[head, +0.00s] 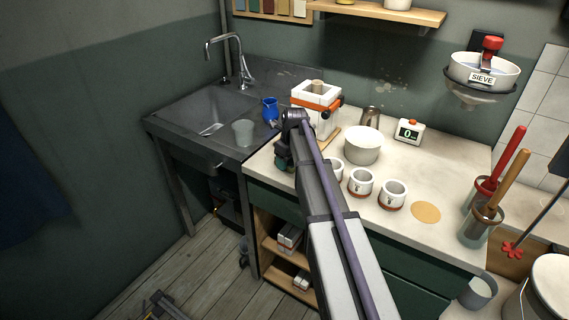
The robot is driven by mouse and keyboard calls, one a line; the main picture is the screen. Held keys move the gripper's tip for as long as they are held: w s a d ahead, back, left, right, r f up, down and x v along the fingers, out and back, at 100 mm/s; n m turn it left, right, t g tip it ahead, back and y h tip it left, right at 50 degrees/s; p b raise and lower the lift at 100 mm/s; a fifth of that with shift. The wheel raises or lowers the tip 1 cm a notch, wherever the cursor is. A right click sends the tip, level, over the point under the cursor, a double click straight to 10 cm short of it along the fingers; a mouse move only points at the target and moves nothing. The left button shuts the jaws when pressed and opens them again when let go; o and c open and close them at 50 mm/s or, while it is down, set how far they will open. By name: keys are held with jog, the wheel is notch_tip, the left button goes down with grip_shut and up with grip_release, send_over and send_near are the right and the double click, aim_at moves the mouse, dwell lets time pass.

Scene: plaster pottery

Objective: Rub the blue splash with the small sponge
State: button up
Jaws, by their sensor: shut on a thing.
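My gripper (283,163) is low over the left end of the pale worktop (264,166), near the edge of the sink unit. My own arm covers much of it, and its fingertips are hard to make out. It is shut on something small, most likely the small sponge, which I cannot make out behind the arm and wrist. I see no blue splash on the bare worktop; the part under and behind my arm is hidden.
A blue jug (270,109) and a grey cup (243,132) stand by the sink (207,108). A white boxy device (316,97) stands behind my wrist. A white bowl (362,146) and white-and-brown cups (392,195) stand right of my arm. An orange disc (426,212) lies farther right.

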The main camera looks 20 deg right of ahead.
jog(key=shift+w+d+r, duration=0.1)
jog(key=shift+w+d, duration=0.45)
jog(key=shift+d, duration=0.2)
jog(key=shift+w+d, duration=0.5)
jog(key=shift+d, duration=0.2)
notch_tip(320, 180, up, 6)
jog(key=p, duration=0.6)
notch_tip(320, 180, up, 3)
jog(key=p, duration=0.3)
